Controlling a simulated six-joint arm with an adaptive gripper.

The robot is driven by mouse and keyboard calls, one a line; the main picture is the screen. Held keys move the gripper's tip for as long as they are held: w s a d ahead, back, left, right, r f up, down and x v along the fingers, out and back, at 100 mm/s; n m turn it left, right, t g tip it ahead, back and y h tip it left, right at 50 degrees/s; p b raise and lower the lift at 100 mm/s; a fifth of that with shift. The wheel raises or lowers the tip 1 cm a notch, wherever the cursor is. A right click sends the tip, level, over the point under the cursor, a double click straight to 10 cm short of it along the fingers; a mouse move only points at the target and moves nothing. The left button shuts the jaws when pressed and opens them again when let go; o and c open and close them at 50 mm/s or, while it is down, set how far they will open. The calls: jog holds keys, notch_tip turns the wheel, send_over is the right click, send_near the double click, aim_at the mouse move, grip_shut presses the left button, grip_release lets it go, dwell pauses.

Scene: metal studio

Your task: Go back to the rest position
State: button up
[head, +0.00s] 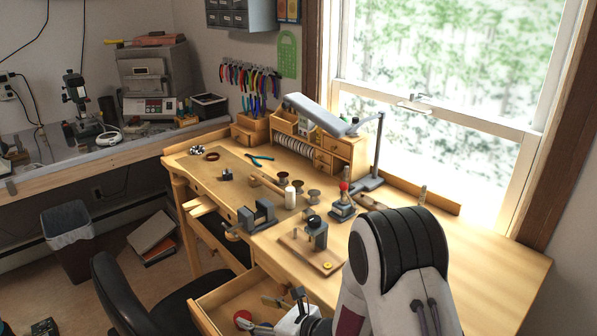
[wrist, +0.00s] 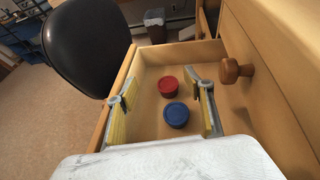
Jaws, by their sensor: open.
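My gripper (wrist: 163,100) is open, its two yellow-padded fingers spread wide with nothing held between them. In the head view, my gripper (head: 266,315) is low at the bench front, over the pulled-out wooden drawer (head: 210,300). The drawer (wrist: 128,68) also fills the middle of the wrist view. The red piece (head: 243,319) shows in the head view too.
A black chair (head: 125,290) stands close by the drawer's left. The workbench (head: 480,265) carries a small vise (head: 257,215), a lamp (head: 320,112) and several tools. A wooden knob (wrist: 232,71) sticks out right of the drawer in the wrist view. The bench's right part is clear.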

jog(key=shift+w+a+r+m, duration=0.2)
jog(key=shift+w+r+m, duration=0.1)
jog(key=shift+r+m, duration=0.35)
jog(key=w+d+r+m+t+h, duration=0.2)
jog(key=d+r+m+h, duration=0.2)
jog(key=r+m, duration=0.75)
jog(key=s+d+r+m+h, duration=0.3)
jog(key=s+d+r+m, duration=0.25)
jog(key=d+m, duration=0.4)
jog(key=s+d+r+m+h, duration=0.35)
jog(key=d+r+m, duration=0.25)
jog(key=d+m, duration=0.3)
jog(key=s+d+m+g, duration=0.2)
jog(key=s+d+m, duration=0.2)
jog(key=s+m, duration=0.4)
jog(key=s+d+m+g, duration=0.1)
jog(key=s+d+m, duration=0.3)
jog(key=s, duration=1.2)
jog(key=m, duration=0.4)
jog(key=shift+s+d+r+g+h, duration=0.15)
jog(key=shift+s+d+g+h, duration=0.15)
jog(key=shift+s+g+h, duration=0.1)
